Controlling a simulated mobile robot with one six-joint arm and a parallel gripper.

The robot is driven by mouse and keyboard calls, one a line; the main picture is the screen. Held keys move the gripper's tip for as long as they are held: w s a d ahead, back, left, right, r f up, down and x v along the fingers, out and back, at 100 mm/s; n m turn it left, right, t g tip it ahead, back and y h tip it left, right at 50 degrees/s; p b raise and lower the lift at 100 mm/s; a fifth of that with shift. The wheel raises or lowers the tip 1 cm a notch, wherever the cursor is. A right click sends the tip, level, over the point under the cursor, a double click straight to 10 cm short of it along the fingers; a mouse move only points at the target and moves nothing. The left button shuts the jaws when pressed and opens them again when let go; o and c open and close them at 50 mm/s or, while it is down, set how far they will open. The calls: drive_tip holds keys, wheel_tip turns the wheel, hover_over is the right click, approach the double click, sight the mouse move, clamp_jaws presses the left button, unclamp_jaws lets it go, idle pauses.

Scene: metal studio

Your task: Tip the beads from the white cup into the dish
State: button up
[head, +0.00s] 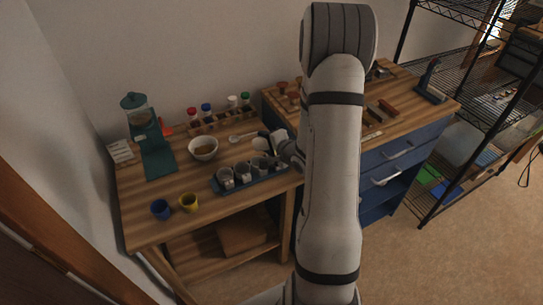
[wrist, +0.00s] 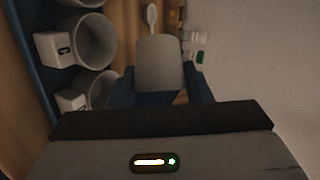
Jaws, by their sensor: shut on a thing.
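My gripper (head: 265,139) is over the right part of the wooden table, above the back of the dark tray. It is shut on a white cup (head: 260,144). In the wrist view the cup (wrist: 160,64) sits between the two dark fingers of my gripper (wrist: 160,90). The inside of the held cup is hidden, so I cannot see any beads. A white round bowl (head: 203,155), the likely dish, stands on the table to the left of the cup. Its inside looks brownish.
A dark blue tray (head: 222,189) holds several light cups in front of my gripper. A spoon (head: 240,138) lies behind it. A green grinder (head: 155,155) and bottle rack (head: 210,125) stand behind.

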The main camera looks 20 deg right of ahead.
drive_tip(key=shift+s+d+m+y, duration=0.15)
drive_tip(key=shift+d+m+y, duration=0.15)
drive_tip(key=shift+d, duration=0.05)
idle(0.5)
drive_tip(key=shift+s+d+r+m+t+y+p, duration=0.1)
drive_tip(key=shift+d+m+t+y+p, duration=0.05)
drive_tip(key=shift+m+t+y, duration=0.3)
drive_tip(key=shift+d+r+m+t+y+p, duration=0.15)
drive_tip(key=shift+m+t+y, duration=0.15)
drive_tip(key=shift+t, duration=0.25)
idle(1.6)
